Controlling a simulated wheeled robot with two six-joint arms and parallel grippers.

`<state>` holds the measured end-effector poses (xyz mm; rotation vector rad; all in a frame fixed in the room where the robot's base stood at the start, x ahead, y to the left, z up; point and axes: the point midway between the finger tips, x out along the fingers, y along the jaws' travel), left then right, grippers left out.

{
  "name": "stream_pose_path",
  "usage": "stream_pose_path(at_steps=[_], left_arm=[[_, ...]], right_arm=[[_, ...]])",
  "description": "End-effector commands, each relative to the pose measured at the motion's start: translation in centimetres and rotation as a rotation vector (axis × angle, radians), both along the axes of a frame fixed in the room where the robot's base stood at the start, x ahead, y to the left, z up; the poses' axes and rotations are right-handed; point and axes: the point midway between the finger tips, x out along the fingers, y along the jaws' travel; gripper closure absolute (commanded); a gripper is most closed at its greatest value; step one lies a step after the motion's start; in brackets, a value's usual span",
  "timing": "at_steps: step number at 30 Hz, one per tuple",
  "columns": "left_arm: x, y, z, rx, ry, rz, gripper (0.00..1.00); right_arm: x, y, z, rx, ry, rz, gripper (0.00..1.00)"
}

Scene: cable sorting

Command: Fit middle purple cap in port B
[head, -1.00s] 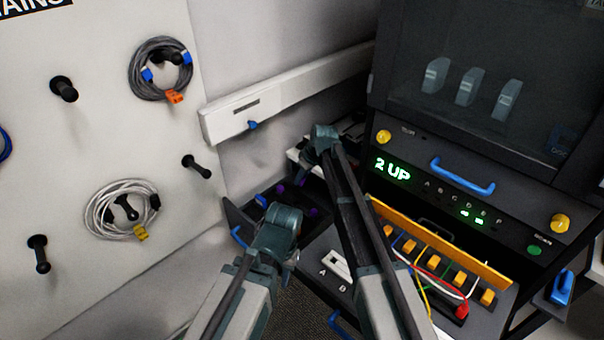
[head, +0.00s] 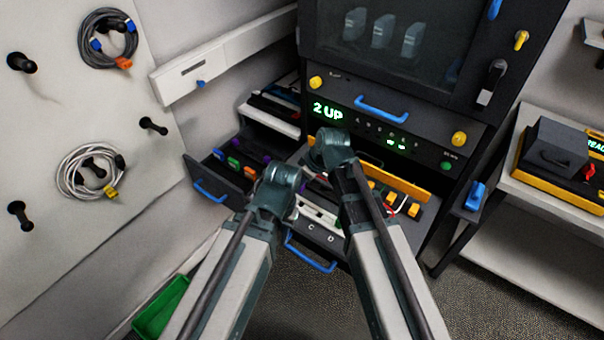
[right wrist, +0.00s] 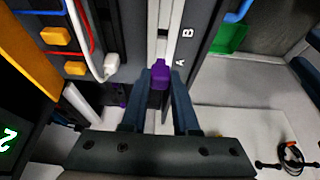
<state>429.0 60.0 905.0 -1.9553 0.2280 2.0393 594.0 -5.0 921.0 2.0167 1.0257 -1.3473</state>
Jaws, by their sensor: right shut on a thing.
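My right gripper (right wrist: 158,82) is shut on a purple cap (right wrist: 160,73), which stands out between the fingertips in the right wrist view. The cap is over or beside the pale port strip (right wrist: 165,25), close to the letter A; port B's letter (right wrist: 187,33) is further along. I cannot tell whether the cap touches the strip. In the head view my right gripper (head: 333,140) hides the cap and part of the pulled-out port tray (head: 340,258); letters C and D show there. My left gripper (head: 282,178) hangs left of the tray, its fingertips hidden.
An open drawer (head: 212,172) at left holds blue, green, orange and purple caps. The cabinet display reads 2 UP (head: 328,113). A green bin (head: 160,305) lies low at left.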

Motion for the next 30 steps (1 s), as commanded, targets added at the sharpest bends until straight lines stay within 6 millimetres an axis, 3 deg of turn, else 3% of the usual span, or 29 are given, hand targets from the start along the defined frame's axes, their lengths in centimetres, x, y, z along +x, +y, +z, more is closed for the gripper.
stream_pose_path(at_steps=[11,30], left_arm=[[0.0,0.0,-0.4,0.0,0.0,0.0,0.68],[0.0,0.0,-4.3,0.0,0.0,0.0,0.68]], right_arm=[[-0.2,0.0,-0.4,0.0,0.0,0.001,1.0],[-0.2,0.0,-4.3,0.0,0.0,0.001,1.0]])
